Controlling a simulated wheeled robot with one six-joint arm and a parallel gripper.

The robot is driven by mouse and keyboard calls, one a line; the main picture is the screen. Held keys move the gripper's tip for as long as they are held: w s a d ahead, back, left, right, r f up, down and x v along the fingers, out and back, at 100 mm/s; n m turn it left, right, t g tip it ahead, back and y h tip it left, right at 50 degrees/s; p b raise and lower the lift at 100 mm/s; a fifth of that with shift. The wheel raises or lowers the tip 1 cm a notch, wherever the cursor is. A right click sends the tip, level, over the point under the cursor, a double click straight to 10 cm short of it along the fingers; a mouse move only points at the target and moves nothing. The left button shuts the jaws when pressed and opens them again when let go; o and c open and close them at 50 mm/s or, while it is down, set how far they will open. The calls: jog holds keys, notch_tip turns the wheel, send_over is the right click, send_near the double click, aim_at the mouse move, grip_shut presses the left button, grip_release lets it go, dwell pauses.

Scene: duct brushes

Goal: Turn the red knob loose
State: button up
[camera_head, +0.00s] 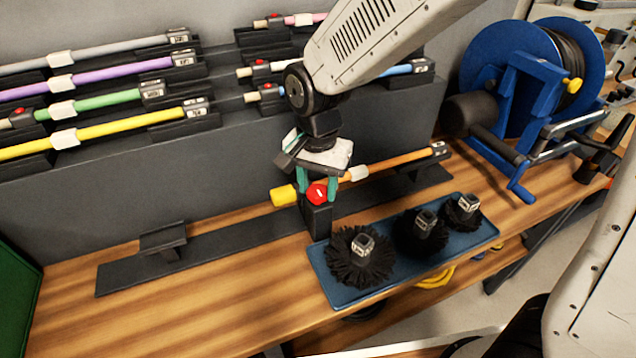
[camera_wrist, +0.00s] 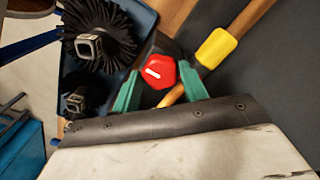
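The red knob (camera_head: 317,193) sits on a black clamp block (camera_head: 318,219) on the bench stand. In the wrist view the knob (camera_wrist: 160,72) shows a white bar mark across its face. My gripper (camera_head: 318,190) is over the clamp with its teal fingers pointing down, one on each side of the knob. In the wrist view the gripper (camera_wrist: 158,74) has its fingers apart, with narrow gaps to the knob. An orange rod (camera_head: 400,161) with a yellow end (camera_head: 284,195) and a white collar (camera_head: 358,173) runs through the clamp.
A blue tray (camera_head: 335,290) with black brushes (camera_head: 361,262) stands close in front of the clamp. Coloured rods (camera_head: 110,129) lie on a grey rack behind. A blue hose reel (camera_head: 510,80) stands at right. The bench at front left is clear.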

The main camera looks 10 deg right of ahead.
jog(key=c, duration=0.5)
jog(key=shift+n, duration=0.4)
jog(key=n, duration=0.3)
jog(key=shift+n, duration=0.3)
jog(key=n, duration=0.3)
jog(key=shift+n, duration=0.3)
jog(key=n, duration=0.5)
jog(key=shift+n, duration=2.4)
